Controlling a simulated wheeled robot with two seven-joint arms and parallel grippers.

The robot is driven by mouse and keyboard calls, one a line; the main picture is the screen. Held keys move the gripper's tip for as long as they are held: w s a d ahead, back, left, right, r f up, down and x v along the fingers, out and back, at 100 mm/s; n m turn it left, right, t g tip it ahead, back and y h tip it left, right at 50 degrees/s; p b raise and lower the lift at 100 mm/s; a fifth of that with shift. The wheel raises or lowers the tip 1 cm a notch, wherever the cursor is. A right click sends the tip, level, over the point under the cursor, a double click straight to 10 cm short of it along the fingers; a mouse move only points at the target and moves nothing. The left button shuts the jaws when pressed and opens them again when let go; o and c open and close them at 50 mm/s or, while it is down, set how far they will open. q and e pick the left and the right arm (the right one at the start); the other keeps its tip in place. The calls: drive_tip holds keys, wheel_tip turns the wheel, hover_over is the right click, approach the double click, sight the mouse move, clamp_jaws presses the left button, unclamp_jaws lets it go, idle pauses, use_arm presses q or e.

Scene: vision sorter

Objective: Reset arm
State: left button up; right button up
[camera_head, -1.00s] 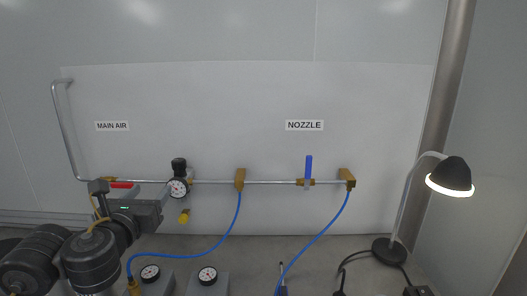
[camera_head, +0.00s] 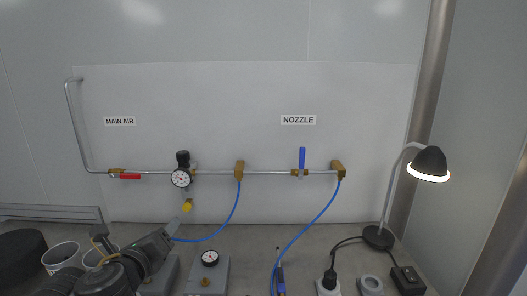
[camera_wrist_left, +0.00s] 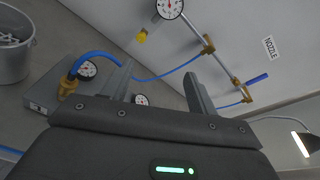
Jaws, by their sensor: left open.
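My left gripper (camera_head: 178,226) is at the lower left of the head view, in front of the wall panel and below the regulator gauge (camera_head: 181,178). In the left wrist view its two fingers (camera_wrist_left: 158,88) stand apart with nothing between them that they hold. The red main-air handle (camera_head: 130,176) lies along the pipe, clear of the gripper. The blue nozzle handle (camera_head: 302,159) stands upright across the pipe. My right gripper is in neither view.
A gauge block (camera_head: 222,275) stands on the bench; another is partly hidden by my left arm. Grey buckets (camera_head: 62,254) stand at the left. A blue hose (camera_head: 318,219) hangs to the bench.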

use_arm(q)
drive_tip(key=s+f+n+g, duration=0.2)
drive_tip(key=s+f+n, duration=0.15)
drive_tip(key=f, duration=0.25)
drive_tip(key=s+d+f+n+g, duration=0.1)
drive_tip(key=s+f+n+g, duration=0.15)
drive_tip(key=f+n, duration=0.35)
drive_tip(key=s+f+n+g, duration=0.1)
drive_tip(key=s+f+n, duration=0.3)
drive_tip(key=f, duration=0.3)
drive_tip(key=s+a+f+n+g, duration=0.1)
drive_tip(key=s+f+n+g, duration=0.2)
drive_tip(key=s+f+n, duration=0.55)
drive_tip(key=s+a+f+n+g, duration=0.1)
drive_tip(key=s+f+n+g, duration=0.4)
drive_tip(key=s, duration=0.7)
wheel_tip(320, 180, down, 26)
drive_tip(key=s+n, duration=0.1)
drive_tip(key=s, duration=0.1)
drive_tip(key=s+a+f+g, duration=0.1)
drive_tip(key=s+a+f, duration=0.1)
drive_tip(key=s+f, duration=1.4)
drive_tip(key=shift+s+a+f, duration=0.25)
drive_tip(key=shift+a+f, duration=0.05)
drive_tip(key=shift+f, duration=0.25)
